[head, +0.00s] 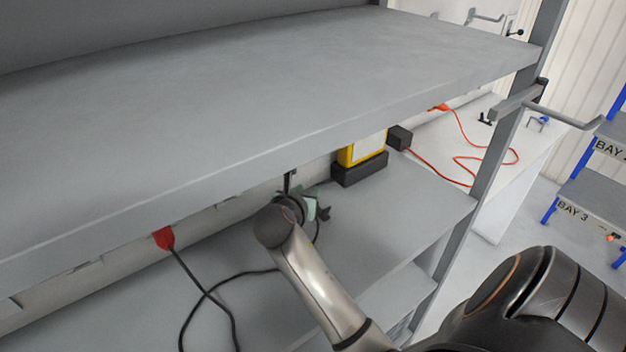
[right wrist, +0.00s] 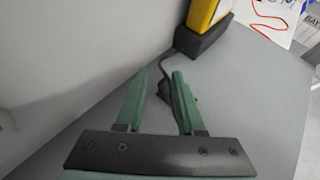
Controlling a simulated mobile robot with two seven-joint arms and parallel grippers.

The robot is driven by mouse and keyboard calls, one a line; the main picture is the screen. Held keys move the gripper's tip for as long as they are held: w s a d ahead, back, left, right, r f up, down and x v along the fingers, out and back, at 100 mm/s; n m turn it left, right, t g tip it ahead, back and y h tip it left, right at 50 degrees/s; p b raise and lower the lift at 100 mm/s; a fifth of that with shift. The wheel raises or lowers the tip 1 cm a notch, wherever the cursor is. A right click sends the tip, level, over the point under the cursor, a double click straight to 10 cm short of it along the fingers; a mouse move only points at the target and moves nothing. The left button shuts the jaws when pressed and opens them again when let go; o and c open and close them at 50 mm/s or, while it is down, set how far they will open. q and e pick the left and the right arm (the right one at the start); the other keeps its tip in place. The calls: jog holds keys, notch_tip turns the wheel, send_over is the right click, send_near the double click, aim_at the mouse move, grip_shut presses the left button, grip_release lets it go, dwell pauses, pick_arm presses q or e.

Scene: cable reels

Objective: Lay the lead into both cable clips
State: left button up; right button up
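A dark lead (head: 207,292) runs from a red plug (head: 164,238) at the wall and crosses over itself on the lower shelf. It passes towards my right gripper (head: 308,206), which hides part of that area. My right gripper is low over the shelf; its green fingers (right wrist: 162,82) stand apart in the right wrist view. A thin dark piece (right wrist: 164,88) shows between and beyond the fingertips; I cannot tell whether it is lead or clip. A small dark clip-like piece (head: 323,213) sits just right of the gripper. My left gripper is not in view.
A yellow unit (head: 362,150) in a black base (head: 360,169) stands right of the gripper. The upper shelf (head: 250,95) overhangs the work area. An orange lead (head: 462,140) lies on a white bench at the right. A shelf post (head: 497,150) stands between.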

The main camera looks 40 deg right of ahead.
jog(key=shift+x, duration=2.35)
jog(key=shift+w+d+f, duration=0.25)
jog(key=shift+w+d, duration=0.05)
jog(key=shift+d, duration=0.1)
jog(key=shift+c, duration=0.8)
jog(key=shift+c, duration=0.3)
grip_shut()
